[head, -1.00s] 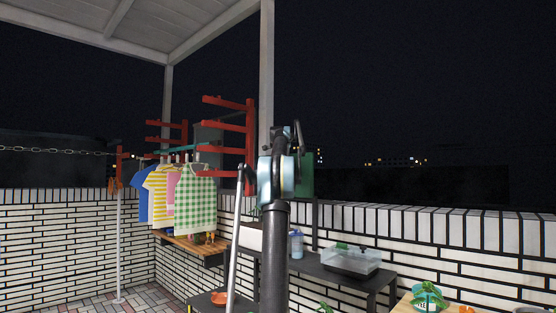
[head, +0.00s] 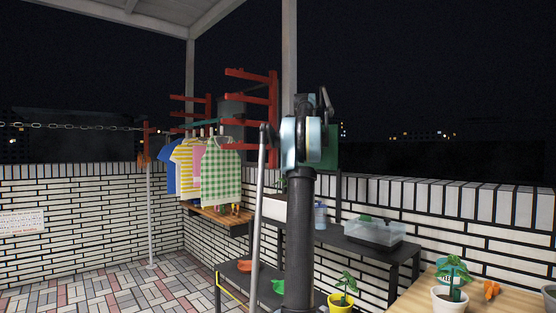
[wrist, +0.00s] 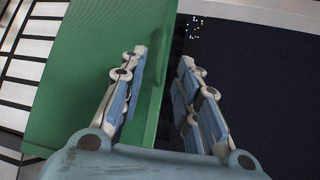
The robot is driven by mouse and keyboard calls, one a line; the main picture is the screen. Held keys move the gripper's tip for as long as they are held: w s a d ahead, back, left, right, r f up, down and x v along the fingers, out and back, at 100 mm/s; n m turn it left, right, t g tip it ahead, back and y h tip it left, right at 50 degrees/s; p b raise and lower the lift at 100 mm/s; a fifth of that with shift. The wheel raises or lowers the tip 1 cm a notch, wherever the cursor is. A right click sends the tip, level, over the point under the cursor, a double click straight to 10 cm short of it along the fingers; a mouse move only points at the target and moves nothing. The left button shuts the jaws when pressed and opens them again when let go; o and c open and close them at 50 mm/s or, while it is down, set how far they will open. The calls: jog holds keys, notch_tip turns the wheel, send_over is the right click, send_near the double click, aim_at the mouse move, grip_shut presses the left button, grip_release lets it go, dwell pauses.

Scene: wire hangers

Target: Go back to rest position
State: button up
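My gripper (wrist: 160,75) shows in the wrist view with its two fingers apart and nothing between them. A green panel (wrist: 75,85) lies behind and beside the left finger; I cannot tell whether they touch. In the head view my arm stands upright in the middle, and the fingers are too hidden there to make out. Several shirts hang on hangers on a rail left of my arm, among them a green checked shirt (head: 221,172) and a yellow striped shirt (head: 187,165).
Right of my arm, a dark shelf (head: 350,240) holds a clear plastic box (head: 375,231). A wooden table (head: 515,300) with a potted plant (head: 450,297) stands at lower right. Paved floor (head: 115,290) is open at lower left.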

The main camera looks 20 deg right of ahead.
jog(key=s+a+f+n+g+y, duration=0.55)
jog(key=s+a+f+n, duration=0.75)
jog(key=s+a+f, duration=1.4)
jog(key=s+a+f+n+g, duration=0.2)
jog(key=s+f+n, duration=0.1)
jog(key=s+f, duration=0.9)
jog(key=s+a+f+n+g, duration=0.2)
jog(key=s+f+n+g, duration=0.1)
jog(key=s+f, duration=0.9)
jog(key=s+a+f+n+g, duration=0.1)
jog(key=s+f+n, duration=0.3)
jog(key=s+f, duration=0.9)
jog(key=s+g, duration=0.1)
jog(key=s, duration=0.2)
jog(key=shift+a+n+g, duration=0.3)
jog(key=shift+a+g, duration=0.05)
jog(key=shift+a, duration=0.05)
jog(key=shift+f+h, duration=0.1)
jog(key=shift+h, duration=0.15)
jog(key=shift+w+f, duration=0.2)
jog(key=shift+w, duration=0.2)
